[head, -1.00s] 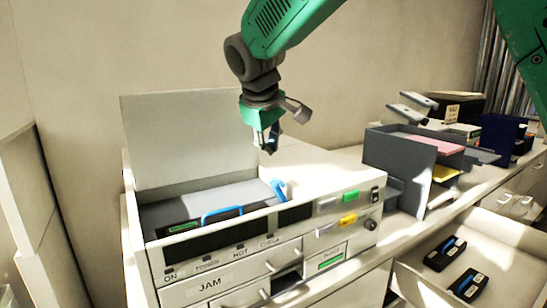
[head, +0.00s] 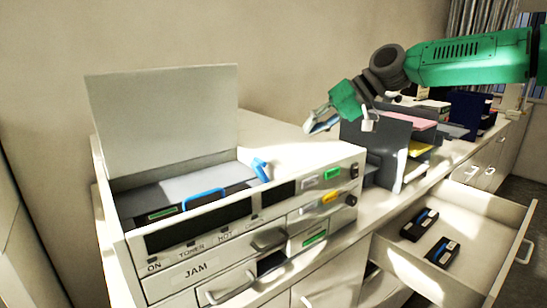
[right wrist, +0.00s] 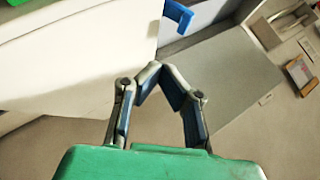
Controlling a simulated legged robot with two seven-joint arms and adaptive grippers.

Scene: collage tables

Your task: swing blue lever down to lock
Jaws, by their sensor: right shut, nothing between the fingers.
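The blue lever (head: 261,169) stands up, tilted, at the right inner side of the open machine (head: 340,160). It also shows at the top of the right wrist view (right wrist: 178,17). A separate blue loop handle (head: 204,198) sits on the dark unit inside the machine. My right gripper (head: 312,124) is above and to the right of the lever, over the machine's top, apart from it. Its fingers are shut and empty, and they also show in the right wrist view (right wrist: 158,72). My left gripper is not in view.
The machine's raised lid (head: 165,125) stands behind the opening. Grey paper trays (head: 378,145) stand close on the right. An open drawer (head: 470,235) with two dark cartridges (head: 430,238) juts out at the right front. The machine's white top beside the lever is clear.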

